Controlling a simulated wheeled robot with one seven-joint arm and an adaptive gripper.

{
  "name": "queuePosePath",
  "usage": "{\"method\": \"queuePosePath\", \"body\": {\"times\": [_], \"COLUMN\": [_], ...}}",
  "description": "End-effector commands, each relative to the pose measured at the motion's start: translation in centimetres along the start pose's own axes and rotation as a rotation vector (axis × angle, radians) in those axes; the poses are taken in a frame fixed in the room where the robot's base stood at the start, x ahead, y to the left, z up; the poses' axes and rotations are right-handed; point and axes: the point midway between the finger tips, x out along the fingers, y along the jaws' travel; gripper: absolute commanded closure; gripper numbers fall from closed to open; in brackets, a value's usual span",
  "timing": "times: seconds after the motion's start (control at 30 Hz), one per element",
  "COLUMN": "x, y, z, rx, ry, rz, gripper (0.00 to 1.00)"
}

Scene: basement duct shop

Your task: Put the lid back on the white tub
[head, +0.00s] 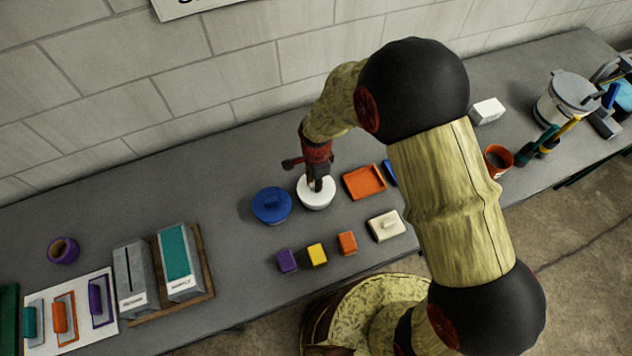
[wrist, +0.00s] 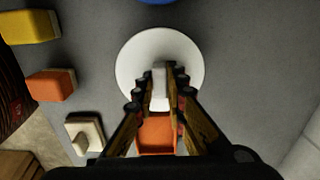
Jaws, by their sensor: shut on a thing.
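My gripper (head: 317,184) points down at a round white lid (wrist: 128,68), and its fingers (wrist: 162,88) are shut on the lid's raised white bar handle (wrist: 159,76). In the wrist view the lid looks like a flat white disc. In the head view the white tub (head: 316,202) shows as a low round white shape under my gripper. The lid and tub blend together there, and I cannot tell whether the lid rests on the rim or is just above it. The lid hides the tub's opening.
A blue lidded tub (head: 271,207) stands close on the left. An orange square tray (head: 364,183) is close on the right. A cream handled lid (head: 386,226) and purple (head: 287,261), yellow (head: 317,255) and orange (head: 347,243) blocks lie in front. The bench behind is clear up to the wall.

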Motion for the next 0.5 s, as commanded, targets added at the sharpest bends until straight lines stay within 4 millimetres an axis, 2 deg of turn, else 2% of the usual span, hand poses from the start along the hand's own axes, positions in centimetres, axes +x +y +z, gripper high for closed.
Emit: {"method": "queuePosePath", "body": {"times": [0.27,0.3,0.5], "x": [-0.02,-0.02,-0.02], "y": [0.0,0.0,0.0], "z": [0.0,0.0,0.0], "rx": [0.0,0.0,0.0], "ry": [0.0,0.0,0.0], "rz": [0.0,0.0,0.0], "gripper": [1.0,0.85,0.74]}}
